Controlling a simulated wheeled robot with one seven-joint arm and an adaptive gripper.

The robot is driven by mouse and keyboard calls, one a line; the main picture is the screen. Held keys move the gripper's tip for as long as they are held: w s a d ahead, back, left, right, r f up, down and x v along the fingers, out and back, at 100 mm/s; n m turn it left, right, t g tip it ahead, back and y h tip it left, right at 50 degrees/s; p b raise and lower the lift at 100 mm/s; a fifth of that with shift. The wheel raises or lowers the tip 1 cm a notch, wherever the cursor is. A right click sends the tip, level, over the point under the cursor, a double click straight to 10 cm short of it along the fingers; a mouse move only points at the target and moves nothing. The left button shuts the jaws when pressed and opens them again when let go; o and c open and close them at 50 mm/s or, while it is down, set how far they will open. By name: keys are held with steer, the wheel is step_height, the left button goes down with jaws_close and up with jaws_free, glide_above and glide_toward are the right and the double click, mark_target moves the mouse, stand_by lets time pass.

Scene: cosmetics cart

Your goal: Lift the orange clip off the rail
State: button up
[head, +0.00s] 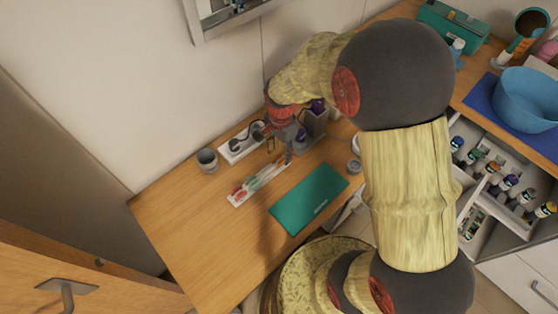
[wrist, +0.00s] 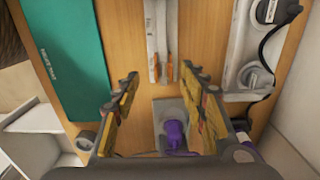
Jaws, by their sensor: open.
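The white rail (head: 236,203) lies on the wooden desk, with red, green and other coloured clips along it. Its far right end is by my gripper (head: 281,148). In the wrist view the near end of a pale, narrow strip with orange marks (wrist: 154,50) shows at the top centre, ahead of my fingers. I cannot single out the orange clip for certain in either view. In the wrist view my gripper (wrist: 159,75) is open with nothing between its two fingers, and the strip ends just beyond the fingertips. My arm hides part of the desk in the head view.
A green mat (head: 309,198) lies beside the rail. A white power strip (head: 241,146) with a plugged cable and a grey cup (head: 207,159) are behind it. A purple bottle (wrist: 175,136) on a grey stand is below the fingers in the wrist view. The desk's left part is clear.

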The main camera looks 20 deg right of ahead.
mark_target(280, 156)
steer(key=f, duration=0.1)
steer(key=f+b, duration=0.1)
steer(key=f, duration=0.1)
steer(key=f+b, duration=0.1)
steer(key=f, duration=0.1)
steer(key=shift+w+d, duration=0.1)
steer(key=shift+w, duration=0.25)
steer(key=c, duration=0.8)
steer(key=shift+c, duration=0.3)
